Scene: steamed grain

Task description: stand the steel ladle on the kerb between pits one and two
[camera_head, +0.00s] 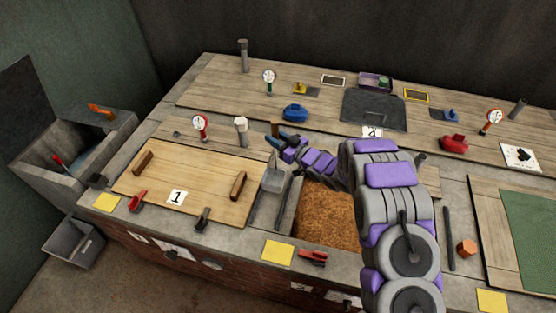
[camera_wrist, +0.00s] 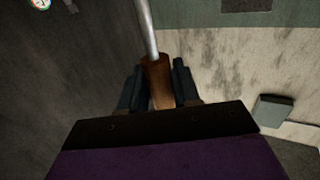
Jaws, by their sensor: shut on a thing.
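My gripper (camera_head: 277,142) is shut on the brown wooden handle (camera_wrist: 158,82) of the steel ladle. The ladle's steel scoop (camera_head: 274,179) hangs below the gripper, over the kerb (camera_head: 261,208) between the lidded pit and the open grain pit. I cannot tell whether the scoop touches the kerb. In the wrist view the handle lies between the fingers (camera_wrist: 158,90) and the steel shaft (camera_wrist: 146,28) runs up out of frame. Pit one has a wooden lid (camera_head: 205,170) marked 1.
A long dark bar (camera_head: 283,203) lies on the kerb near the scoop. A red clamp (camera_head: 313,258) and yellow notes (camera_head: 278,251) lie on the front ledge. A pressure gauge (camera_head: 200,123) and a grey post (camera_head: 241,130) stand behind the lid.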

